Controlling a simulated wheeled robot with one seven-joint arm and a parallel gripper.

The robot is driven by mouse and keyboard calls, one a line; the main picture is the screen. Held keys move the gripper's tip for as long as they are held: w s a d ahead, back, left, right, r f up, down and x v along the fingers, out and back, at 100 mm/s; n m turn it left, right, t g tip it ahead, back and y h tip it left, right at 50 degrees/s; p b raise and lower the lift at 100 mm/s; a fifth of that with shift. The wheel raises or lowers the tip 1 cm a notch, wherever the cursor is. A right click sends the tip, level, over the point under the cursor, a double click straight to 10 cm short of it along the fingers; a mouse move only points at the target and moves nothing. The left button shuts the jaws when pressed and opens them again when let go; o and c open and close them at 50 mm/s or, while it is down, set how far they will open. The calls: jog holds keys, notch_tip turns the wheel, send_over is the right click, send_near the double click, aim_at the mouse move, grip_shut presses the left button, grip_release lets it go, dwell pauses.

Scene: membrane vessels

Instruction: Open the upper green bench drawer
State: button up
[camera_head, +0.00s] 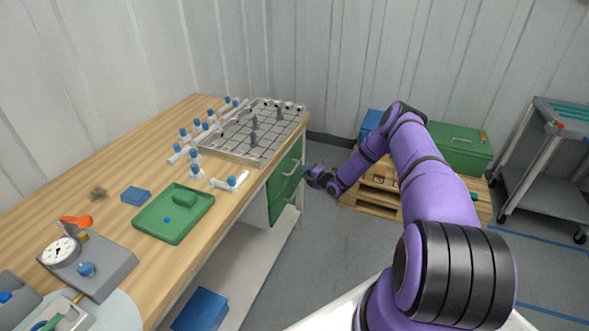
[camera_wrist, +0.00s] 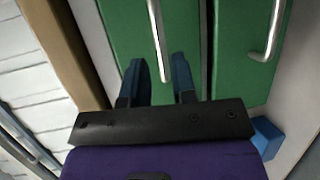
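The upper green drawer (camera_head: 284,174) is under the right end of the wooden bench and looks closed. In the wrist view, its green front (camera_wrist: 119,30) is on the left and its pale bar handle (camera_wrist: 157,38) runs toward my gripper. My gripper (camera_wrist: 159,72) is open, its two dark blue fingers apart, with the end of the handle showing between them. I cannot tell whether the fingers touch the handle. In the head view my gripper (camera_head: 308,172) is just right of the drawer front, its fingers small and partly hidden.
The wooden bench top (camera_head: 110,185) holds a metal grid tray (camera_head: 240,152) and a green tray (camera_head: 150,222). A wooden pallet (camera_head: 372,205) stands behind my arm.

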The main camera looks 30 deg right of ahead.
aim_at(295, 168)
jog(key=x, duration=0.6)
jog(key=shift+w, duration=0.4)
grip_shut()
